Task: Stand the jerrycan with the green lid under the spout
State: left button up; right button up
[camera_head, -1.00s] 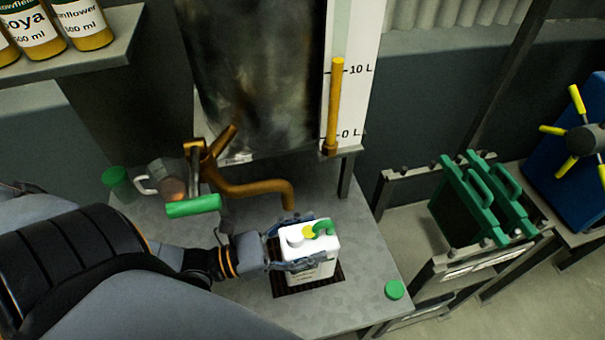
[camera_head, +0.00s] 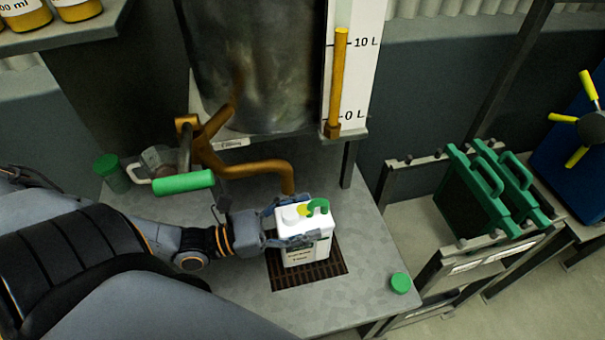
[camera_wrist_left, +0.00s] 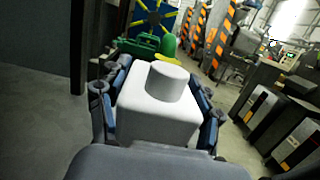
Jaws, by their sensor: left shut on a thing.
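The white jerrycan (camera_head: 306,246) has a green part and a yellow part on its top. My left gripper (camera_head: 290,228) is shut around its upper body from the left side. The jerrycan is upright over the back part of the dark grate (camera_head: 307,277); I cannot tell whether its base touches it. The brown spout (camera_head: 288,184) ends just behind the jerrycan's top, apparently near its neck. In the left wrist view the jerrycan (camera_wrist_left: 150,118) sits between both fingers, its white neck facing me. My right gripper is not in view.
A loose green cap (camera_head: 400,283) lies at the table's (camera_head: 360,250) right front. A metal tank (camera_head: 255,70) rises behind. Green plates (camera_head: 485,195) are on a rack at the right.

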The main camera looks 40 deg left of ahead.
pick_arm(q)
jog(key=o, duration=1.7)
jog(key=shift+f, duration=0.15)
jog(key=shift+o, duration=0.2)
jog(key=shift+s+a, duration=0.1)
jog(key=v, duration=1.1)
jog(key=shift+s+a, duration=0.3)
